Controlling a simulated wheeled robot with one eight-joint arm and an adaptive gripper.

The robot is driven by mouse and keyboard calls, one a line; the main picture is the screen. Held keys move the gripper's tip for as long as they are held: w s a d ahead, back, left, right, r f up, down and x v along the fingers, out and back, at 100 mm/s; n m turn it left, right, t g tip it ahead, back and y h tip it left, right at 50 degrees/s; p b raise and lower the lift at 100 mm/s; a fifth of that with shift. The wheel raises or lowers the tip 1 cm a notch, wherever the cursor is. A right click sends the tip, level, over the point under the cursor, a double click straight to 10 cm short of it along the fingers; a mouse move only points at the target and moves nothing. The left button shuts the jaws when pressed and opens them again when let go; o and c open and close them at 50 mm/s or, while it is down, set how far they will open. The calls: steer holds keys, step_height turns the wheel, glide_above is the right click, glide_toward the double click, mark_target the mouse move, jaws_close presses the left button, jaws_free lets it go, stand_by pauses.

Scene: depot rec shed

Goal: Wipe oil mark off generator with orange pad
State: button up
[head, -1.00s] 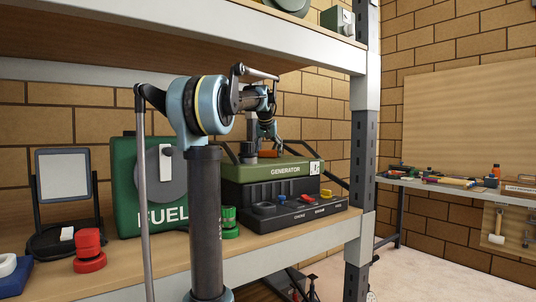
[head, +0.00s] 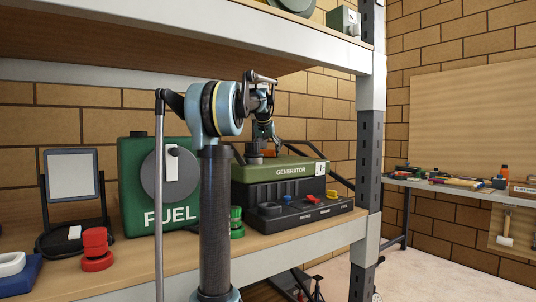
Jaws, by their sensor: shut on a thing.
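The generator (head: 290,171) stands on the shelf, with a green top, a black body and a "GENERATOR" label on its front. The orange pad (head: 268,152) shows as a small orange patch at the top of the generator, under my gripper (head: 266,143). My gripper points down and is shut on the pad. The pad looks to be at the generator's top surface; I cannot tell whether it touches. No oil mark can be made out; my arm and the pad hide part of the top.
Left of the generator stand a green fuel can (head: 140,200), a red knob-like piece (head: 96,250), a framed panel (head: 72,178) and a green stacked piece (head: 237,223). The upper shelf (head: 200,45) hangs above. A shelf post (head: 368,150) rises at right, with a bench (head: 450,185) beyond.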

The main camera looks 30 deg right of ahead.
mark_target(261, 151)
steer(key=shift+w+a, duration=0.2)
steer(key=shift+w, duration=1.8)
steer(key=shift+s+a+r, duration=0.1)
steer(key=shift+a, duration=1.05)
steer(key=shift+s+d+f, duration=0.1)
steer(key=shift+s+d, duration=0.05)
steer(key=shift+s, duration=1.6)
steer(key=shift+s+d+f, duration=0.1)
steer(key=shift+s, duration=1.6)
steer(key=shift+s+d, duration=0.15)
steer(key=shift+s, duration=1.6)
steer(key=shift+a+r, duration=0.1)
steer(key=shift+a, duration=1.1)
steer(key=shift+c, duration=0.5)
steer(key=shift+w+a, duration=0.2)
steer(key=shift+w, duration=1.65)
steer(key=shift+w+a, duration=0.2)
steer(key=shift+w, duration=3.05)
steer(key=shift+r, duration=3.05)
